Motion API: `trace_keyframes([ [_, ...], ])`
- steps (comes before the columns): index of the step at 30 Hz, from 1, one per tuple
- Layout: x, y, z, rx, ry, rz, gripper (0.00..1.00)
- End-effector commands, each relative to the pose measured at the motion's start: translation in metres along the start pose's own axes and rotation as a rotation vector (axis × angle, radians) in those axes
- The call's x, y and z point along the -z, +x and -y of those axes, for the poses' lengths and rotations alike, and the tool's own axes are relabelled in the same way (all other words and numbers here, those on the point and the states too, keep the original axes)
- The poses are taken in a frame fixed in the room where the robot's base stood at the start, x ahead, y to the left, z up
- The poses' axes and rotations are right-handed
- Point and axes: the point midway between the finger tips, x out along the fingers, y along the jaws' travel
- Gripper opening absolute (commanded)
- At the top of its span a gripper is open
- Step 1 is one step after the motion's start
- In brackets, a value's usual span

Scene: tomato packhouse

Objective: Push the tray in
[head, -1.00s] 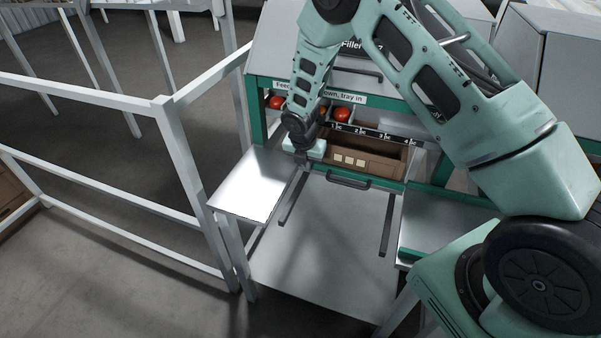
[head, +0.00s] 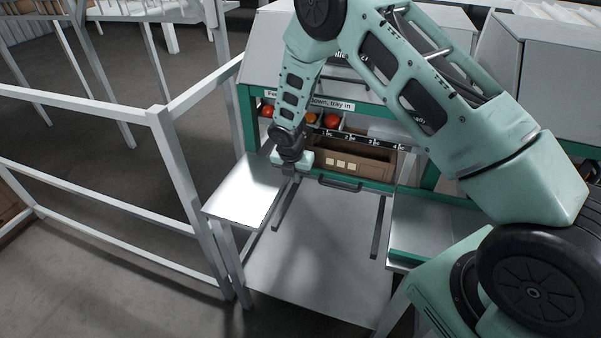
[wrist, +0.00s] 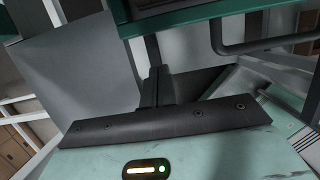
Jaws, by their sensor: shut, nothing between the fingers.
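The tray is the drawer-like part in the opening of the filler machine, with a green front edge and a dark bar handle (head: 342,184). A brown open carton (head: 374,165) with pale labels stands in it. My gripper (head: 290,173) is shut and empty, pointing down just left of the handle, by the tray's left front end. In the wrist view, the shut fingers (wrist: 155,82) are below the green edge, and the handle (wrist: 262,46) is to their right. I cannot tell whether the fingers touch the tray.
A grey plate (head: 320,250) with two dark rails (head: 379,228) extends in front of the opening. Metal side shelves flank it, left (head: 243,190) and right (head: 425,228). A white rail fence (head: 185,165) stands at left. Red tomatoes (head: 332,120) sit in bins above the carton.

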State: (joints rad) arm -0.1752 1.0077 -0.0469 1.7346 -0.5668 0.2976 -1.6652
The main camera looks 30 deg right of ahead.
Motion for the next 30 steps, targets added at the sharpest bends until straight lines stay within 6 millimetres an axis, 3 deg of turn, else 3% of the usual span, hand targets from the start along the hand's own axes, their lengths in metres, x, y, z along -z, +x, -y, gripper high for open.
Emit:
trace_keyframes([
  [6,0.002,-0.051,-0.001,-0.003,0.002,-0.001,0.0],
  [12,0.002,-0.085,-0.001,-0.001,0.001,-0.002,0.0],
  [23,0.003,-0.1,0.0,0.002,-0.001,-0.004,0.0],
  [26,0.018,-0.119,-0.003,-0.009,0.075,-0.02,0.0],
  [30,0.067,-0.174,0.0,-0.025,0.344,-0.08,0.0],
])
